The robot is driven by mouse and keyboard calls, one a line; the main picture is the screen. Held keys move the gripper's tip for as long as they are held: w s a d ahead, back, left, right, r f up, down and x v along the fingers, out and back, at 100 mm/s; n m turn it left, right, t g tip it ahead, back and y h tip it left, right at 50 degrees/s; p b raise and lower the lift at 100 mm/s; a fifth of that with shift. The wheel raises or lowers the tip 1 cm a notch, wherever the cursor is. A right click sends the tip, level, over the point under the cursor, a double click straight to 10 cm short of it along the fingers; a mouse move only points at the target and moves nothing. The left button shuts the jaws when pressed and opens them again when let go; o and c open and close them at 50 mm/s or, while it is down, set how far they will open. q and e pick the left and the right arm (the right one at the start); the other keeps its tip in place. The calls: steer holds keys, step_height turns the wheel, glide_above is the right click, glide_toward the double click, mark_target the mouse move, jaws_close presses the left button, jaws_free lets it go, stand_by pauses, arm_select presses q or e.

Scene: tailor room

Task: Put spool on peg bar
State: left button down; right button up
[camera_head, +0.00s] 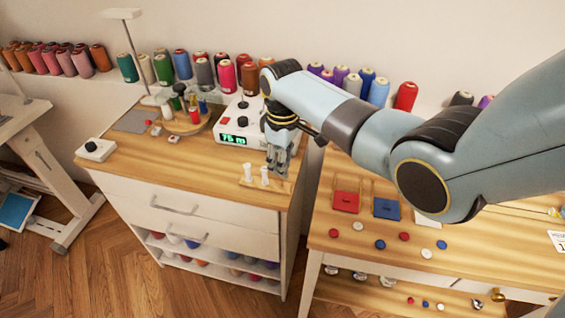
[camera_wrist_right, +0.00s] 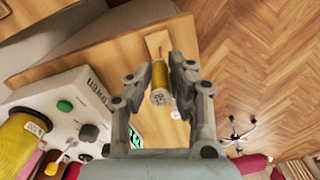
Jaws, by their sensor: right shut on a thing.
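My right gripper (camera_head: 278,172) is low over the cabinet top. In the right wrist view the right gripper (camera_wrist_right: 167,82) is shut on a small yellow spool (camera_wrist_right: 160,78) with a pale, printed end. In the head view the fingers hide the spool. The peg bar (camera_head: 279,189) is a light wooden strip near the cabinet's front right, with two white upright pieces on its left part. The gripper is at its right part; I cannot tell whether the spool touches it. A bit of the bar (camera_wrist_right: 155,38) shows beyond the spool. My left gripper is not in view.
A white machine (camera_head: 232,137) with a green display stands just behind the peg bar. A round wooden stand (camera_head: 186,124) with spools is further left. A white box with a black knob (camera_head: 96,149) sits at the cabinet's left. The front middle of the top is clear.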

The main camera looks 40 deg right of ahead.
steer(key=shift+f, duration=0.35)
steer(key=shift+f+b, duration=0.4)
steer(key=shift+f, duration=0.3)
steer(key=shift+f, duration=0.35)
steer(key=shift+f+b, duration=0.25)
steer(key=shift+b, duration=0.1)
steer(key=shift+f, duration=0.15)
steer(key=shift+f+b, duration=0.35)
steer(key=shift+f, duration=0.2)
steer(key=o, duration=0.8)
steer(key=shift+r, duration=0.1)
steer(key=shift+c, duration=0.2)
